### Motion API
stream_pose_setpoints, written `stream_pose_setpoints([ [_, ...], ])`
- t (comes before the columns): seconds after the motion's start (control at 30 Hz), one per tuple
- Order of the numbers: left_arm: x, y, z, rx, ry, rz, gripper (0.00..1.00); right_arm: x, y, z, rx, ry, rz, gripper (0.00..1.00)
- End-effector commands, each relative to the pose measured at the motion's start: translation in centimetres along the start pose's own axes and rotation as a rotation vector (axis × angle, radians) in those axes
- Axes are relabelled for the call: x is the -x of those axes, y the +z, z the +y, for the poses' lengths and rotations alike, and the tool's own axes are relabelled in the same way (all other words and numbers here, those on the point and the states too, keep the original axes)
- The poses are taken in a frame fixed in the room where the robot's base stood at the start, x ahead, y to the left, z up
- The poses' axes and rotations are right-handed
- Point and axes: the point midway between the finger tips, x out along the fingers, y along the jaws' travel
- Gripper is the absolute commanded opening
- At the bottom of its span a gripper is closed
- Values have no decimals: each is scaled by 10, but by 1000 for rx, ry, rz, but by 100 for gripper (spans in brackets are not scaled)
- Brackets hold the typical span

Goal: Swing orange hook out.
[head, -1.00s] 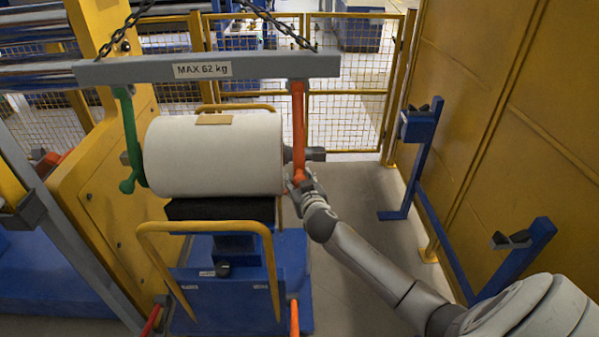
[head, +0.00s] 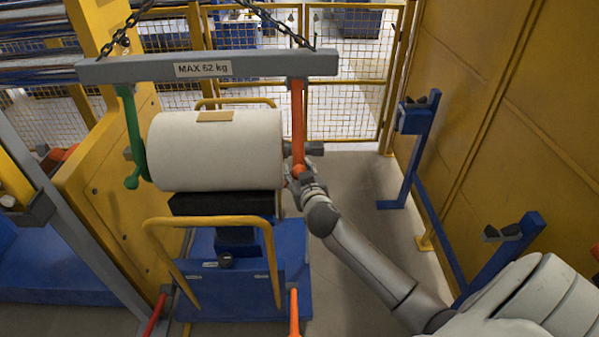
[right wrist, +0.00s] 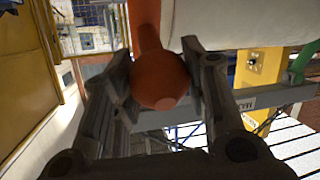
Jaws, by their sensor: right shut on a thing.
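The orange hook (head: 298,125) hangs from the right end of the grey lifting beam (head: 130,68), beside the right end of the white film roll (head: 215,155). My right gripper (head: 299,178) is at the hook's lower end. In the right wrist view, both fingers of my right gripper (right wrist: 163,85) are closed around the round orange knob (right wrist: 160,80) of the hook. The green hook (head: 131,135) hangs from the beam's left end, at the roll's left side. My left gripper is not in view.
The roll sits over a blue lift cart (head: 240,285) with a yellow handle (head: 205,222). A blue rack (head: 422,150) stands along the yellow wall (head: 480,110) at the right. A mesh fence (head: 345,85) closes the back. Grey floor is free between cart and rack.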

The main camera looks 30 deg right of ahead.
Motion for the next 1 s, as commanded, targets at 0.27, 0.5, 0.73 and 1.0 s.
stream_pose_setpoints([
  [0.27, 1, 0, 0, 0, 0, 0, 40, 0, -12, 2, -2, 3, 22, 48],
  [0.5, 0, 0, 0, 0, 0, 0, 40, 0, -7, 1, -2, 2, 13, 63],
  [0.73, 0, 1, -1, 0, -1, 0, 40, 1, -5, 1, -2, 1, 9, 63],
  [1.0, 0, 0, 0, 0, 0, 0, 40, 31, -3, 0, -3, -1, 7, 63],
])
